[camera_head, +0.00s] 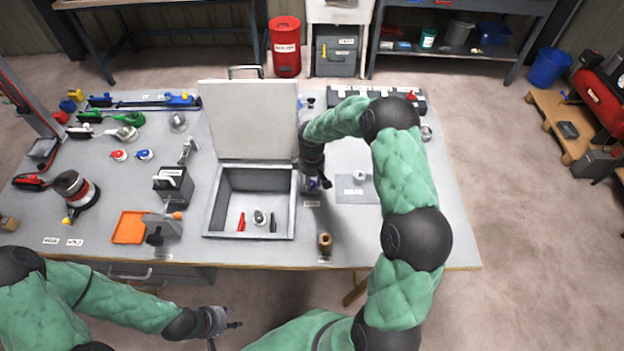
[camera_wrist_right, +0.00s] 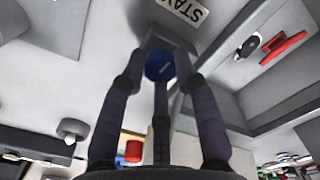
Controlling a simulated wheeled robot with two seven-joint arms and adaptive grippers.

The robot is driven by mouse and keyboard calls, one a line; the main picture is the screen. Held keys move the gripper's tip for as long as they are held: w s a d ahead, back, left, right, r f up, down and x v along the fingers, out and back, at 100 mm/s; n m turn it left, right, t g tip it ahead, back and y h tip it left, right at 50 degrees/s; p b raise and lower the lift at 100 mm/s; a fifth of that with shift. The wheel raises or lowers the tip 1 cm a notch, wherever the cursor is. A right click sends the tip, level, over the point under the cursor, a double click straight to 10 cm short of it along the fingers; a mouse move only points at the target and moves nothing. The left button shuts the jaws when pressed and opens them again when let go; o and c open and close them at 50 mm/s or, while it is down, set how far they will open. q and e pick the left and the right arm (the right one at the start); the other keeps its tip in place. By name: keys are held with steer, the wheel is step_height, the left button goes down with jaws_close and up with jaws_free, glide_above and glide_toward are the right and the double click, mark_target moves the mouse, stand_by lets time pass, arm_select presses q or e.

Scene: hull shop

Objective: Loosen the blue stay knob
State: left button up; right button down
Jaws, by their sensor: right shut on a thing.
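The blue stay knob (camera_wrist_right: 160,66) shows in the right wrist view, between the fingertips of my right gripper (camera_wrist_right: 158,72), which is shut on it. In the head view this right gripper (camera_head: 315,184) is at the right side of the grey open box (camera_head: 212,212), and the knob is mostly hidden there. The box's pale lid (camera_head: 250,120) stands raised at its back. A label reading STAY (camera_wrist_right: 184,9) is beside the knob in the wrist view. My left gripper (camera_head: 222,322) is empty and open, in front of the bench's front edge.
Inside the box lie a red item (camera_head: 241,222) and other small items. A brown peg (camera_head: 325,242) stands near the bench's front edge. An orange tray (camera_head: 129,227) and several tools occupy the left side. The bench's right end is mostly clear.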

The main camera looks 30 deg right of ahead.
mark_target(312, 183)
steer(key=n+p, duration=0.2)
steer(key=n, duration=0.5)
stand_by(0.5)
steer(key=c, duration=0.9)
jaws_free()
steer(key=shift+c, duration=0.2)
step_height(312, 183, up, 12)
